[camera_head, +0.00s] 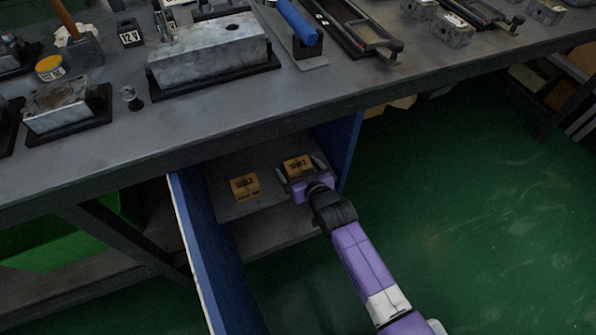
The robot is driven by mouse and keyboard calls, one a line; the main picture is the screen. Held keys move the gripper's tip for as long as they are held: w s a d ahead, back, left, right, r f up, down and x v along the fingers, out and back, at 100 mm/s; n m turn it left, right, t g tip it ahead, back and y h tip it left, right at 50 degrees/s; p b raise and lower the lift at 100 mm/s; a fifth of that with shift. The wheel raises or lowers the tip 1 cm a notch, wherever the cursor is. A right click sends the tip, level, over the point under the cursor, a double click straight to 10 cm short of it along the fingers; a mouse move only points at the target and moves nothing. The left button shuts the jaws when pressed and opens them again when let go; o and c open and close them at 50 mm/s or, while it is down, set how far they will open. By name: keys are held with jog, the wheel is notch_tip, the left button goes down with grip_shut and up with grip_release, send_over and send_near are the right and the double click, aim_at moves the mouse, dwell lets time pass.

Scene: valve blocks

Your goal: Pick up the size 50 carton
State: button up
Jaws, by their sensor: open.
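Two small tan cartons with dark "SEALS" lettering sit on a grey shelf (222,210) under the workbench. The left carton (244,187) stands clear of my gripper, with a line of small print at its lower front. The right carton (297,165) is at my gripper (300,168). The size print is too small to read surely, so I cannot tell which carton is size 50. My gripper is open, with one finger on each side of the right carton. I cannot tell whether the fingers touch it. The gripper hides the carton's lower front.
Blue side panels flank the shelf, left (205,250) and right (343,145). The grey workbench top (110,150) overhangs it, carrying metal blocks, a hammer and a blue-handled tool (297,22). A green bin (70,240) is at left. The green floor at right is clear.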

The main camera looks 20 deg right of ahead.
jog(key=c, duration=1.5)
jog(key=shift+r, duration=0.1)
